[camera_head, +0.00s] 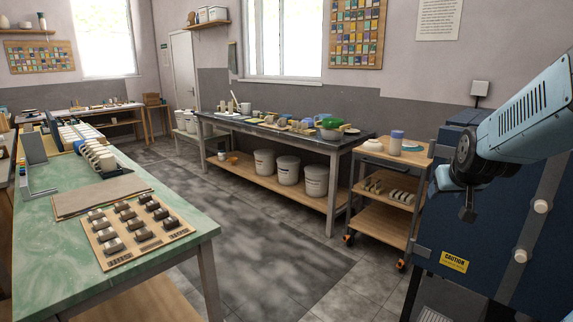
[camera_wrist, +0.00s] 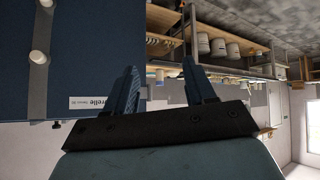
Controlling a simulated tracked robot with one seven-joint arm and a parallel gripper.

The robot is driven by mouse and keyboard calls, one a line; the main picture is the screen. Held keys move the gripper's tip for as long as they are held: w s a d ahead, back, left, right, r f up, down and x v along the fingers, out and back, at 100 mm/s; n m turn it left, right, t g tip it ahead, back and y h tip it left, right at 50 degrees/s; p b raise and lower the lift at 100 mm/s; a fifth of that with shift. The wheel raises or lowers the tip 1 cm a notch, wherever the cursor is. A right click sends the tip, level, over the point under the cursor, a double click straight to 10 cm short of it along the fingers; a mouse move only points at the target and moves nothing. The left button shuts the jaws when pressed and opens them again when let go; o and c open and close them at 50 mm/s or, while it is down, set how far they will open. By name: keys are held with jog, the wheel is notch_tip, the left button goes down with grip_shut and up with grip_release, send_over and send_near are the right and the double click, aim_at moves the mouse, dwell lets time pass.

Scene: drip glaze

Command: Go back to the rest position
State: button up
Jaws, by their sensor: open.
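My gripper (camera_wrist: 160,75) shows in the wrist view with its two dark fingers spread apart and nothing between them. In the head view my pale blue arm comes in from the right edge, and my gripper (camera_head: 468,214) hangs at its end, small and partly hidden by the arm. It is in front of the dark blue kiln-like cabinet (camera_head: 480,240), apart from the tables. I cannot tell from the head view whether it touches the cabinet.
A green-topped table (camera_head: 60,245) with a board of small samples (camera_head: 135,228) stands at the left. A wooden trolley (camera_head: 385,205) stands beside the cabinet. A long workbench (camera_head: 270,128) with buckets (camera_head: 288,170) below runs behind. The floor (camera_head: 265,245) between them is clear.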

jog(key=s+a+r+n+g+y, duration=0.1)
jog(key=s+a+r+g+y, duration=0.1)
jog(key=s+a, duration=1.3)
jog(key=s+r+g, duration=0.1)
jog(key=s, duration=0.1)
jog(key=shift+s+r+y, duration=0.2)
jog(key=shift+s+y, duration=0.1)
jog(key=shift+s, duration=0.05)
jog(key=shift+a, duration=0.1)
jog(key=shift+c, duration=1.2)
